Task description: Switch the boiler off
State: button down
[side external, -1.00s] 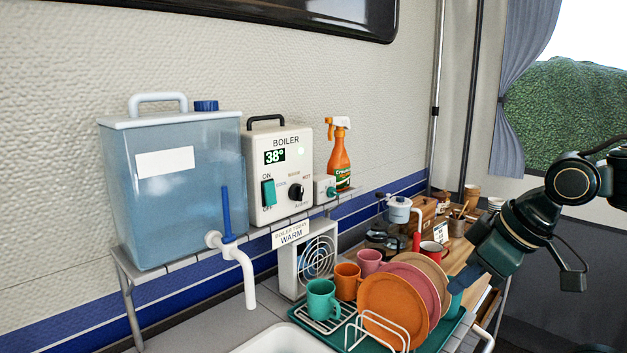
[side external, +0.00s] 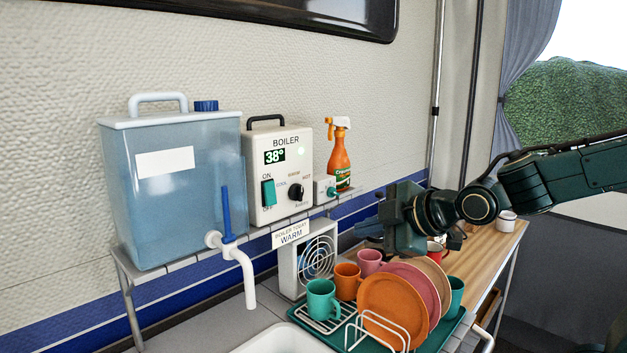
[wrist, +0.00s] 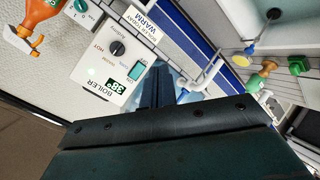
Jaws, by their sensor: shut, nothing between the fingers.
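The white boiler (side external: 290,150) stands on the tiled shelf, its display (side external: 275,156) reading 38° and a pale light lit beside it. Its green rocker switch (side external: 268,192) sits between ON above and OFF below; which way it tilts is hard to tell. A black knob (side external: 297,192) is right of the switch. In the wrist view the boiler (wrist: 98,78) appears upside down, with the switch (wrist: 137,70) clear of my fingers. My gripper (side external: 366,230) is shut and empty, right of the boiler, lower than its switch and apart from it. It also shows in the wrist view (wrist: 157,72).
A water tank (side external: 175,200) with a tap stands left of the boiler. A sign (side external: 291,234) reading WARM and a fan are below. The dish rack (side external: 345,335) holds mugs and plates.

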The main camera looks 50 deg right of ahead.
aim_at(273, 200)
jog(key=w+a+r+n+t, duration=0.1)
jog(key=w+n+t, duration=0.3)
jog(key=w+n, duration=0.3)
jog(key=shift+w+r, duration=0.15)
jog(key=shift+r, duration=0.25)
jog(key=shift+a, duration=0.1)
jog(key=shift+w, duration=0.1)
jog(key=shift+w+f, duration=0.35)
jog(key=shift+w, duration=1.95)
jog(key=shift+w+f, duration=0.3)
jog(key=shift+w, duration=1.95)
jog(key=shift+w+f, duration=0.35)
jog(key=shift+w, duration=1.95)
jog(key=shift+w, duration=0.2)
jog(key=shift+s, duration=0.1)
